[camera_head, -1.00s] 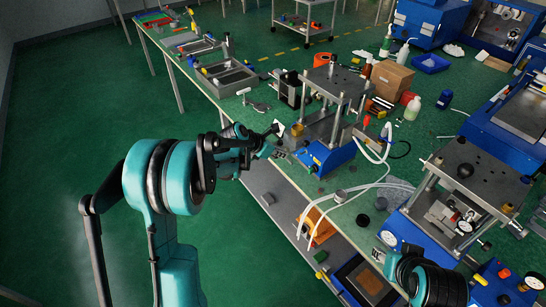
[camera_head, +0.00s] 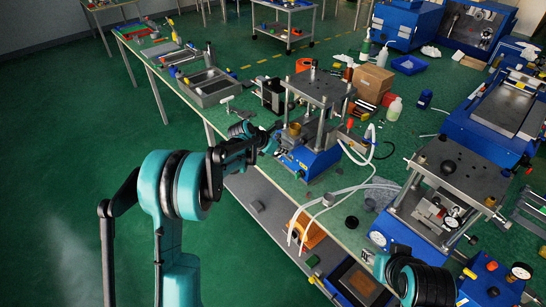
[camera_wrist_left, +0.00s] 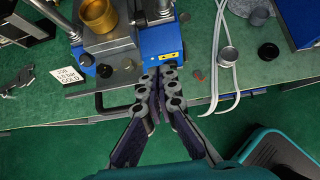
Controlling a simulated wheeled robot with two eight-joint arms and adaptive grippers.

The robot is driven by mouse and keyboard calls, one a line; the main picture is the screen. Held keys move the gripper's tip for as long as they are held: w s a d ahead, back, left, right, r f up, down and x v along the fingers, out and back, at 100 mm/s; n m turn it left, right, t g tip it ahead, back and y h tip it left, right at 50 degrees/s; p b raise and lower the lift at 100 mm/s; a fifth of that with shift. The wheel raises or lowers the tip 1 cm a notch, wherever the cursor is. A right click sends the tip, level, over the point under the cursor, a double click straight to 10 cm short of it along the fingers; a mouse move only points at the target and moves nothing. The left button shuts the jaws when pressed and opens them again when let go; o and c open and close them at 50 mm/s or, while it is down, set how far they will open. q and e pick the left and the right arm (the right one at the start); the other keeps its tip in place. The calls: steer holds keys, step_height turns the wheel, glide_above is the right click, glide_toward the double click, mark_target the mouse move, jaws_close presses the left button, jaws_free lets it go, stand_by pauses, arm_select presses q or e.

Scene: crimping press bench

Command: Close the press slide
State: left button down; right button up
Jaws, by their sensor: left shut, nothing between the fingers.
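The press (camera_head: 322,90) stands at the bench's front edge, with a blue base (camera_head: 312,162), upright posts and a dark top plate. Its grey slide (camera_wrist_left: 112,46) carries a brass cup (camera_wrist_left: 97,14) and sticks out toward the front in the left wrist view. The cup also shows in the head view (camera_head: 294,129). My left gripper (camera_head: 274,139) is at the slide's front. Its fingertips (camera_wrist_left: 160,78) are together and empty, beside the slide's front end and before the blue base; contact cannot be told. My right arm shows at the lower right; its fingers are not clear.
White hoses (camera_head: 335,195) curve over the bench right of the press. A second press (camera_head: 447,168) stands further right. A small printed card (camera_wrist_left: 70,74) lies left of the slide. A lower shelf (camera_head: 262,212) runs under the bench. The floor at left is clear.

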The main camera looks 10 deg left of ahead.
arm_select(q)
steer(key=w+d, duration=0.7)
steer(key=w, duration=0.2)
steer(key=shift+s+a, duration=0.1)
steer(key=shift+a, duration=0.05)
